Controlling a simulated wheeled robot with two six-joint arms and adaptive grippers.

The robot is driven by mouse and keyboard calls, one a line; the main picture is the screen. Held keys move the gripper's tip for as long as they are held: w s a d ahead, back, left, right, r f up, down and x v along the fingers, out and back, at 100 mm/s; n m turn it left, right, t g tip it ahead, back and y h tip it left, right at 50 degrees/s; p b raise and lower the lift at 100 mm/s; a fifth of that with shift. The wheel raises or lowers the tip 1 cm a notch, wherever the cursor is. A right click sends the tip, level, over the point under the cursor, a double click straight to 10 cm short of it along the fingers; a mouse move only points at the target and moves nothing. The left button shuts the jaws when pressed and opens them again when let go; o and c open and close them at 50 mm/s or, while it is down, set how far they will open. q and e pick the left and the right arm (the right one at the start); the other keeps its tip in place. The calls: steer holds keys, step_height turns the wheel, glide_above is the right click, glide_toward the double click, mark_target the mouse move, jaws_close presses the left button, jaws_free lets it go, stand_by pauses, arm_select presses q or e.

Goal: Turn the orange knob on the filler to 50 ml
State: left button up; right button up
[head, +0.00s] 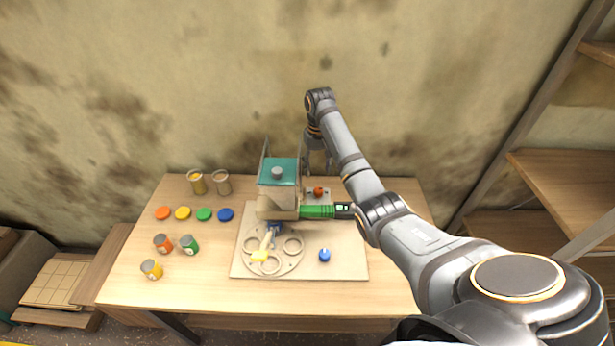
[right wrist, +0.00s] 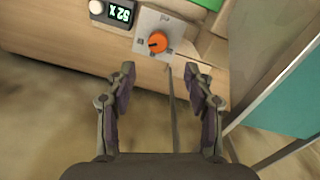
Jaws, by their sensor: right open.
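The orange knob (head: 318,191) sits on a small pale plate behind the green bar of the machine on the table. In the right wrist view the knob (right wrist: 158,42) shows a dark pointer mark, and its plate (right wrist: 147,26) has small marks too blurred to read. My right gripper (head: 318,160) is behind the knob in the head view. In the right wrist view its fingers (right wrist: 160,72) are open and empty, apart from the knob, which lies beyond the gap between the tips. My left gripper is not in view.
A teal-lidded hopper (head: 280,171) stands left of the knob. Cans and coloured lids are at left.

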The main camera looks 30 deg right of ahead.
mark_target(319, 190)
steer(key=shift+s+d+f+p, duration=0.2)
steer(key=shift+s+f+p, duration=0.3)
steer(key=shift+s+f, duration=0.35)
steer(key=f, duration=0.2)
steer(key=w+f, duration=0.1)
steer(key=f, duration=0.1)
steer(key=shift+a+f+p, duration=0.1)
steer(key=shift+f+p, duration=0.05)
steer(key=shift+p, duration=0.15)
step_height(319, 190, down, 2)
steer(key=shift+f, duration=0.65)
steer(key=shift+c, duration=0.5)
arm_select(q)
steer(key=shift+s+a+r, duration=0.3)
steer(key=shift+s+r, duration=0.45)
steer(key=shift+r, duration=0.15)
arm_select(e)
jaws_close()
